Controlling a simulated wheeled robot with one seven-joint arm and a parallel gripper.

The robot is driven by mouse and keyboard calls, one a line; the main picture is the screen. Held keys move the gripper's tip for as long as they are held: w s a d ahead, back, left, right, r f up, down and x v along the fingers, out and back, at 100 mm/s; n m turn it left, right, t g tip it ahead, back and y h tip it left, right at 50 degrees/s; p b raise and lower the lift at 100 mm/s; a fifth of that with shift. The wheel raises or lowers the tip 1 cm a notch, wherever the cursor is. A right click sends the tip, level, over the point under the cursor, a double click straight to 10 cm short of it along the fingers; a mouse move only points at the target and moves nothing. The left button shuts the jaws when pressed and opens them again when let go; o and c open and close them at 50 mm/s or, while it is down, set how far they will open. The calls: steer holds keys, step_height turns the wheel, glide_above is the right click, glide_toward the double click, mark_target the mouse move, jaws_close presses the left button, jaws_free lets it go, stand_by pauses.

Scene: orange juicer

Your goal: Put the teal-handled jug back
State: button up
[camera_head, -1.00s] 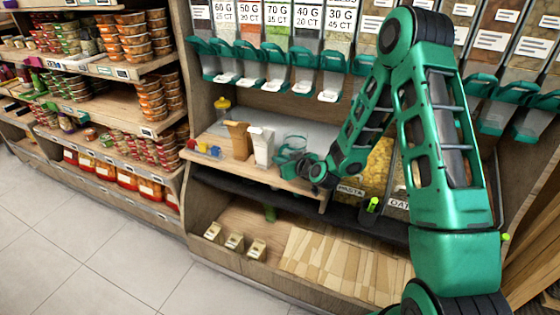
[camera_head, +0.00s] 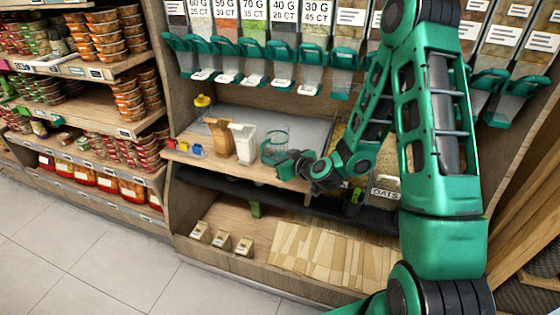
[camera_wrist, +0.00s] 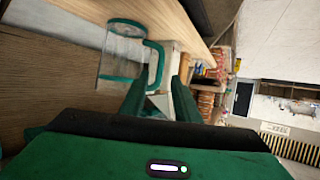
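The clear jug with teal rim, base and handle stands upright on the wooden counter (camera_head: 232,168) in the head view, its clear wall (camera_head: 276,138) showing behind my gripper (camera_head: 287,163). In the wrist view the jug (camera_wrist: 122,58) appears sideways at upper left, with its teal handle (camera_wrist: 159,62) pointing toward the fingers. My gripper (camera_wrist: 160,90) is open, its two teal fingers apart with the handle's end close to the gap. I cannot tell whether a finger touches the handle. Nothing is seen held.
A white container (camera_head: 243,143) and a brown container (camera_head: 221,138) stand left of the jug. Small coloured cups (camera_head: 183,148) sit at the counter's left end. Teal-lipped dispensers (camera_head: 227,73) hang above. Several small boxes (camera_head: 222,241) sit on the lower shelf.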

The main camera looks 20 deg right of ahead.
steer(key=v, duration=0.4)
steer(key=shift+s, duration=0.1)
steer(key=s+d+r+m+g+h, duration=0.1)
steer(key=s+d+r+g+h, duration=0.2)
steer(key=s+d, duration=0.55)
steer(key=s+d+r+m+g+h, duration=0.1)
steer(key=s+d+r+m+g, duration=0.15)
steer(key=s+d+g, duration=0.6)
steer(key=s+d+r+m, duration=0.1)
steer(key=s+r+m, duration=0.2)
steer(key=s, duration=0.7)
steer(key=s+r+m+g, duration=0.1)
steer(key=s+r+m, duration=0.3)
steer(key=s, duration=0.7)
steer(key=shift+s+d+r, duration=0.25)
steer(key=shift+d+r, duration=0.15)
steer(key=shift+r, duration=0.25)
